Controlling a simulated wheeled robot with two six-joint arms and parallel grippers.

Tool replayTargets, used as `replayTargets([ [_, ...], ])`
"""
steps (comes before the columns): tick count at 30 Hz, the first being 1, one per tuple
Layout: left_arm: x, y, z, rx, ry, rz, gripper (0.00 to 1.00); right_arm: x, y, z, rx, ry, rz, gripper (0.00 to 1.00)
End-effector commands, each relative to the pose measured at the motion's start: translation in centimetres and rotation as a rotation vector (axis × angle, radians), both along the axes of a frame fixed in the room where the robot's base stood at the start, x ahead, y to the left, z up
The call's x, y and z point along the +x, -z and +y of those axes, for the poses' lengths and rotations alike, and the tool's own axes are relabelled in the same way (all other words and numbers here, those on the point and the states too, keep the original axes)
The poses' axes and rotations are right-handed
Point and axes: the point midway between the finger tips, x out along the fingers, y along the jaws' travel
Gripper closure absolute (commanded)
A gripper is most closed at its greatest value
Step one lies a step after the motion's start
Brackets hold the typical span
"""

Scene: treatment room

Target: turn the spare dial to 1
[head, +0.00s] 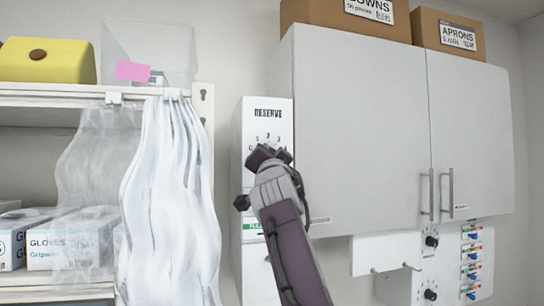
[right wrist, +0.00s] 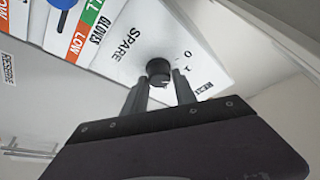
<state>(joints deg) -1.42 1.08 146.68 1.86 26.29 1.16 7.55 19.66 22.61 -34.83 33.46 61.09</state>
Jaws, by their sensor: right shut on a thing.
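The spare dial (right wrist: 158,68) is a small black round knob on a white panel, with the word SPARE printed beside it. The figures 0 and 1 show near it in the right wrist view. My right gripper (right wrist: 160,82) has its two fingers on either side of the knob and is shut on it. I cannot tell which figure the dial points to. My left gripper is out of view.
A grey wall cabinet (head: 350,130) stands close on the right of the panel. Other black dials (head: 432,240) sit below it. A clear hanging curtain (head: 165,200) and a shelf with glove boxes (head: 65,240) are on the left.

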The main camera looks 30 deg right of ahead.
Motion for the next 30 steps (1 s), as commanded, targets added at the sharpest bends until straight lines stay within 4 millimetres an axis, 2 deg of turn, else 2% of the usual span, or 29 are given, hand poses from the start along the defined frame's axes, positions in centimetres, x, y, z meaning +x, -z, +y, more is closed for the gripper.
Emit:
replayTargets([
  [5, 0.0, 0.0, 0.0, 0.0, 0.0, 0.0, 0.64, 0.0, 0.1, 0.0, 0.0, -0.001, 0.001, 1.0],
  [6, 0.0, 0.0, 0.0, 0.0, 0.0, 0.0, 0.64, 0.0, 0.1, 0.0, 0.0, -0.001, 0.001, 0.61],
  [8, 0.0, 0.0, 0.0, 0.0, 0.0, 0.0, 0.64, 0.0, 0.1, 0.0, -0.001, 0.0, 0.001, 0.45],
  [16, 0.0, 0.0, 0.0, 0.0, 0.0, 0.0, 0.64, 0.0, 0.0, 0.0, -0.001, 0.0, 0.0, 0.45],
  [19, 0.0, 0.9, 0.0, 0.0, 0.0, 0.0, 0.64, -0.6, 0.5, 0.3, -0.002, -0.002, -0.002, 0.45],
  [24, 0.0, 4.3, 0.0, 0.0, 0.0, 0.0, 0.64, -3.6, 2.2, 2.0, -0.001, -0.005, -0.004, 0.45],
  [30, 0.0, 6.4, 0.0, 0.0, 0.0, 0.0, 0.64, -6.7, 3.1, 3.6, -0.001, -0.003, 0.0, 0.45],
])
